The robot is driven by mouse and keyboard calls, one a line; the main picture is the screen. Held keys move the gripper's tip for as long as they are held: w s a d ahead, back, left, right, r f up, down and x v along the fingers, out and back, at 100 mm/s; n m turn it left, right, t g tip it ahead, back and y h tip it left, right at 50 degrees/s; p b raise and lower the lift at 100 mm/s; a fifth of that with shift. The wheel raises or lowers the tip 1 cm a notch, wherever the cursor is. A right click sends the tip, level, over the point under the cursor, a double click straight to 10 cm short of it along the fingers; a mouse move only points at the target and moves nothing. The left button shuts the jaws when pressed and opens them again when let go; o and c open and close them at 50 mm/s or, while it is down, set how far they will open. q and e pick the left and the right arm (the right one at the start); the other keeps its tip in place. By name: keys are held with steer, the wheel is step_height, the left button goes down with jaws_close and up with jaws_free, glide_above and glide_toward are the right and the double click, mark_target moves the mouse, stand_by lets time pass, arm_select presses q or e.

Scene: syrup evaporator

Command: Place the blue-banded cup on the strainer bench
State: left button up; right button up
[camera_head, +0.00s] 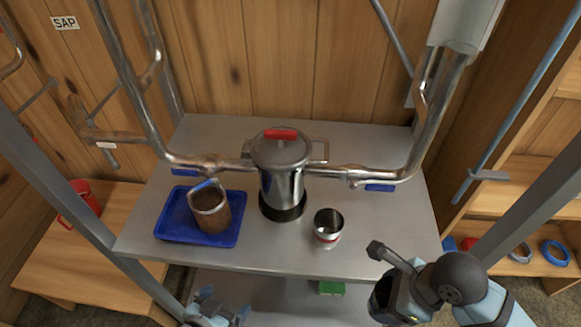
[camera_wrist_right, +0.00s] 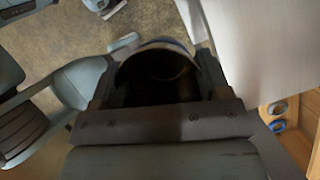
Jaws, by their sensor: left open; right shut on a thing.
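My right gripper (camera_wrist_right: 160,88) is shut on a cup (camera_wrist_right: 158,68) with a dark inside; a bluish edge shows at its far rim in the right wrist view. In the head view my right gripper (camera_head: 382,296) is at the front right, just off the front edge of a grey metal table (camera_head: 350,255); the cup is mostly hidden there. My left gripper (camera_head: 218,312) is open and empty, low before the table's front edge. I cannot tell from the frames which surface is the strainer bench.
A red-banded cup (camera_head: 328,228) stands on the metal table, right of a steel pot (camera_head: 282,180) with a red-handled lid. A blue tray (camera_head: 172,230) holds a brown cylindrical container (camera_head: 211,212). Pipes run behind. A wooden bench (camera_head: 90,250) is at left, shelves (camera_head: 520,205) at right.

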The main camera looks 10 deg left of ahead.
steer(key=shift+f+m, duration=0.15)
steer(key=shift+m, duration=0.15)
steer(key=shift+w+r, duration=0.2)
steer(key=shift+w, duration=0.15)
steer(key=w+f+p, duration=0.1)
steer(key=w, duration=0.4)
steer(key=w+f+p, duration=0.1)
steer(key=w, duration=0.5)
steer(key=w+f+p, duration=0.1)
steer(key=w, duration=0.5)
steer(key=shift+a+f+p, duration=0.2)
steer(key=shift+a+p, duration=0.1)
steer(key=shift+p, duration=0.05)
arm_select(q)
steer(key=r, duration=0.3)
steer(key=shift+w+a+r, duration=0.15)
steer(key=shift+w+r, duration=0.05)
steer(key=shift+r, duration=0.2)
arm_select(e)
steer(key=shift+f, duration=0.15)
steer(key=shift+f, duration=0.1)
